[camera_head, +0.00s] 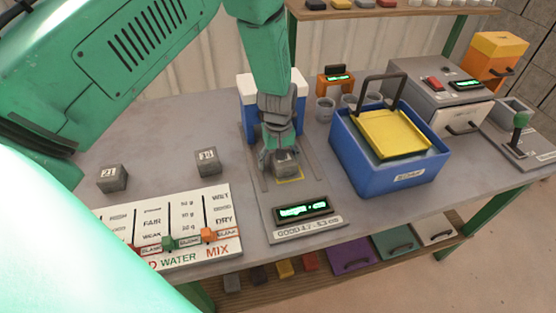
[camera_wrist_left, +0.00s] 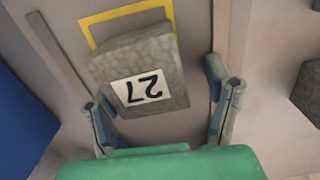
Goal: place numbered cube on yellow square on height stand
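Two other numbered cubes stand left on the table, one labelled 21 (camera_head: 112,178) and another (camera_head: 208,162). A white slider board (camera_head: 185,215) lies at front left. A blue bin (camera_head: 385,165) with a yellow tray stands close right of the stand. A grey machine (camera_head: 440,95) is behind it.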

